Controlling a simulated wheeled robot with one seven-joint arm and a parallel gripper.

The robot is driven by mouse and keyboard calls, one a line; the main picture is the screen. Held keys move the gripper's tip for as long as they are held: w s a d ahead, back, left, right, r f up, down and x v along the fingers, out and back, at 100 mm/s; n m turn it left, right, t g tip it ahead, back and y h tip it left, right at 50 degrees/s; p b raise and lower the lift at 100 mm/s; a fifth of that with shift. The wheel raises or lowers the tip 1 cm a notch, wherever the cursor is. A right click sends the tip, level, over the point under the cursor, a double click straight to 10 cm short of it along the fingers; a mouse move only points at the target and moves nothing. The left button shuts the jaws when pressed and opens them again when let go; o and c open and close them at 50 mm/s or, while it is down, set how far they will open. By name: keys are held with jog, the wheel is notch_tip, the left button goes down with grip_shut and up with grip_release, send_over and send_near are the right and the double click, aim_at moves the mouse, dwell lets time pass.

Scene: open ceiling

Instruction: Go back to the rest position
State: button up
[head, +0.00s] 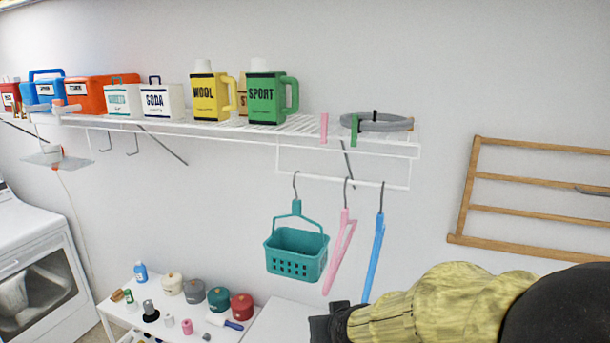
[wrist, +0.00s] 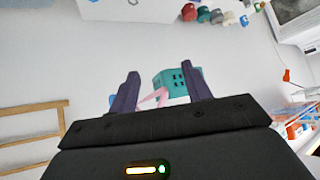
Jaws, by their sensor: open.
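My gripper (wrist: 161,92) is open in the wrist view, with its two dark fingers apart and nothing held between them. In the head view my arm reaches in from the lower right, and the dark gripper end (head: 328,325) shows at the bottom, below the hanging hangers. A teal basket (head: 296,255) hangs from the rail, with a pink hanger (head: 341,250) and a blue hanger (head: 377,250) to its right. In the wrist view the teal basket (wrist: 178,82) and the pink hanger (wrist: 152,99) show beyond the fingers.
A white wire shelf (head: 230,128) holds several detergent containers and a grey hose (head: 376,122). A wooden rack (head: 530,210) is on the wall at right. A white cart (head: 180,325) with small jars and a washer (head: 40,270) stand at lower left.

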jog(key=s+d+f+m+g+h, duration=0.2)
jog(key=s+d+f+g, duration=0.5)
jog(key=s+d, duration=0.4)
notch_tip(320, 180, down, 11)
jog(key=s+b, duration=0.1)
jog(key=b, duration=0.9)
jog(key=shift+s+a+t, duration=0.2)
jog(key=shift+a+t, duration=0.2)
jog(key=shift+r, duration=0.1)
